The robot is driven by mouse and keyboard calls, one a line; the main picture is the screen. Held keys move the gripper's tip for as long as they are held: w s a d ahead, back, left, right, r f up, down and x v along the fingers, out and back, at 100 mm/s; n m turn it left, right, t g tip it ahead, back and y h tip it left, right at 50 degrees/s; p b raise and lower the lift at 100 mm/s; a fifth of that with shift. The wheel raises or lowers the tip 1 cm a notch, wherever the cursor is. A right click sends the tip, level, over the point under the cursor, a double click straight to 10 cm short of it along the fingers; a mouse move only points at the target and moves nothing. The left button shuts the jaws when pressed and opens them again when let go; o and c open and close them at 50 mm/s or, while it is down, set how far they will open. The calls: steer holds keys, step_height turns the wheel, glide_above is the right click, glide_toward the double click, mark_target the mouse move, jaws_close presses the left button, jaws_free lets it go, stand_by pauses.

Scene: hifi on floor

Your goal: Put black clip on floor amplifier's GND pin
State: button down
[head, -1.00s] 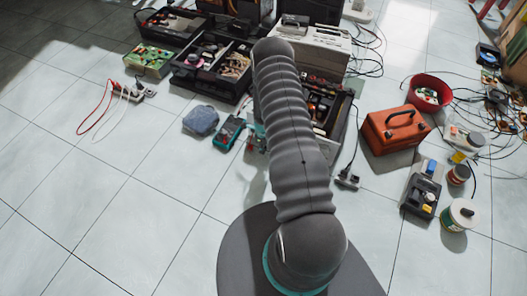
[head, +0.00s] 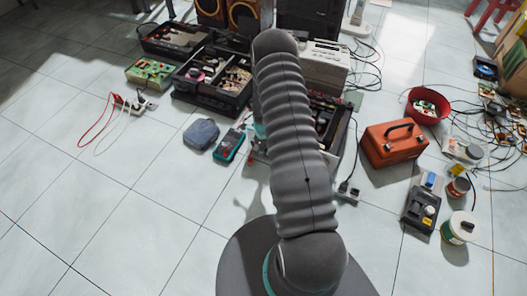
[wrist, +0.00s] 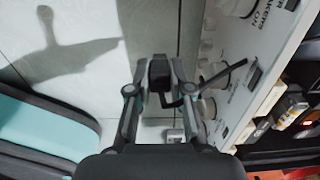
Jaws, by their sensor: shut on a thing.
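In the wrist view my gripper (wrist: 158,82) is shut on the black clip (wrist: 160,70), a small dark block between the fingertips with a dark curved piece at its right side. The amplifier (wrist: 252,75) is close on the right, with a pale front panel, white knobs, printed labels and a thin dark rod sticking out towards the fingers. A gap shows between the clip and the panel. I cannot tell which terminal is the GND pin. In the head view my arm hides the gripper, the clip and most of the amplifier.
A teal multimeter (head: 229,145) and a blue-grey pouch (head: 201,133) lie left of my arm. An orange toolbox (head: 394,144) and a red bowl (head: 427,106) stand right. Open black cases (head: 212,78) fill the back. Floor at the front left is clear.

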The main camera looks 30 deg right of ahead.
steer(key=shift+r+p, duration=0.6)
steer(key=shift+r, duration=1.85)
